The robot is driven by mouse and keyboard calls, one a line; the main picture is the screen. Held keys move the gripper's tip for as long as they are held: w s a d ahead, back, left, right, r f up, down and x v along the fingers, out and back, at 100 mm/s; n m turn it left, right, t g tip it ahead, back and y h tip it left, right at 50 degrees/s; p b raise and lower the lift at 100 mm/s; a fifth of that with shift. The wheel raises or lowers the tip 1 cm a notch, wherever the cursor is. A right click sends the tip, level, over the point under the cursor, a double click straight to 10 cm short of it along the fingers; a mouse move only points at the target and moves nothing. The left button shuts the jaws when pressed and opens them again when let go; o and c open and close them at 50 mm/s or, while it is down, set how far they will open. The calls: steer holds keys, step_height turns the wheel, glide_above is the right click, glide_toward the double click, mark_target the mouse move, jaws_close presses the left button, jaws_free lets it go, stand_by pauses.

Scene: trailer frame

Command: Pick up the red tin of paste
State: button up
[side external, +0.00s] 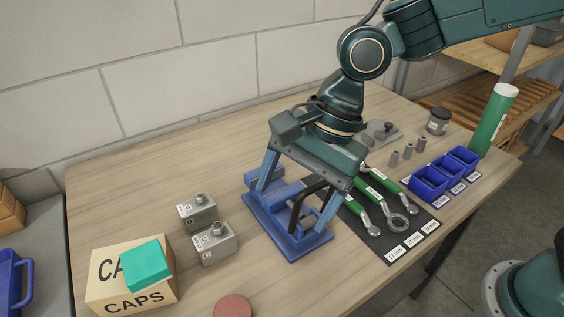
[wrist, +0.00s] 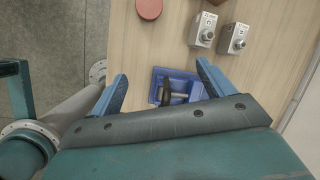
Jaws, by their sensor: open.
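The red tin (side external: 233,307) is a round, dull red shape on the table near its front edge, cut off by the bottom of the side view. In the wrist view the red tin (wrist: 149,9) is at the top edge, beyond my fingertips. Its label cannot be read. My gripper (side external: 290,210) is open and empty, with its two blue fingers wide apart and pointing down over the blue vise (side external: 290,240). In the wrist view my gripper (wrist: 162,70) shows the same vise (wrist: 199,92) between and below its fingers. The gripper is clearly apart from the tin.
Two grey metal blocks (side external: 215,243) stand left of the vise. A cardboard CAPS box (side external: 108,291) with a teal block (side external: 143,264) on it is at front left. A tool mat with wrenches (side external: 397,222), blue bins (side external: 428,183) and a green bottle (side external: 493,122) are right.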

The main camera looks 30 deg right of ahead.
steer(key=s+a+f+m+g, duration=0.2)
steer(key=a+f+m, duration=0.15)
steer(key=a, duration=0.35)
glide_above(233, 312)
steer(key=d, duration=0.2)
steer(key=shift+n, duration=0.25)
steer(key=shift+w+d+f, duration=0.1)
steer(key=shift+f, duration=2.1)
steer(key=shift+w+d+f, duration=0.1)
steer(key=shift+f, duration=2.1)
steer(key=shift+f, duration=0.1)
steer(key=shift+x, duration=2.5)
steer(key=shift+w+a, duration=0.1)
steer(key=c, duration=1.1)
step_height(233, 312, up, 20)
steer(key=shift+r, duration=0.1)
